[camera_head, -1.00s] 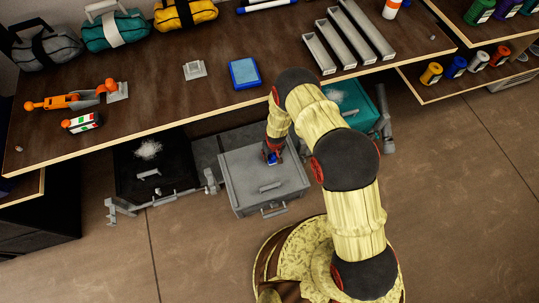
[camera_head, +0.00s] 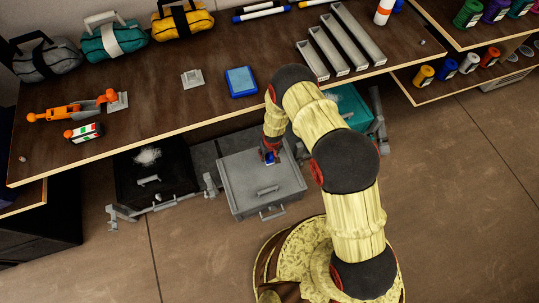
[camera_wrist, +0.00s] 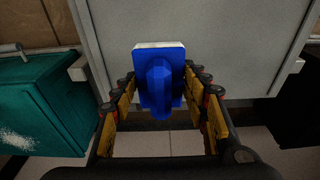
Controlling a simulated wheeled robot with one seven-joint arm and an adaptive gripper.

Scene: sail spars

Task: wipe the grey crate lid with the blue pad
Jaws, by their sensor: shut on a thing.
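The blue pad (camera_wrist: 160,78) has a raised blue grip and a pale edge. My gripper (camera_wrist: 163,105) is shut on its grip, with yellow-and-black fingers at either side. In the head view my gripper (camera_head: 270,150) is over the far right part of the grey crate lid (camera_head: 240,185), with a bit of the blue pad (camera_head: 271,158) showing. The grey lid also fills the back of the wrist view (camera_wrist: 235,50). I cannot tell whether the pad touches it. The visible lid looks bare, with a small handle on top; my arm hides its far right part.
A black crate (camera_head: 130,183) with a white patch stands left of the grey one, and a teal crate (camera_head: 350,105) stands right. The table edge (camera_head: 150,137) overhangs behind them. A blue tray-like block (camera_head: 242,80) lies on the table. The floor in front is clear.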

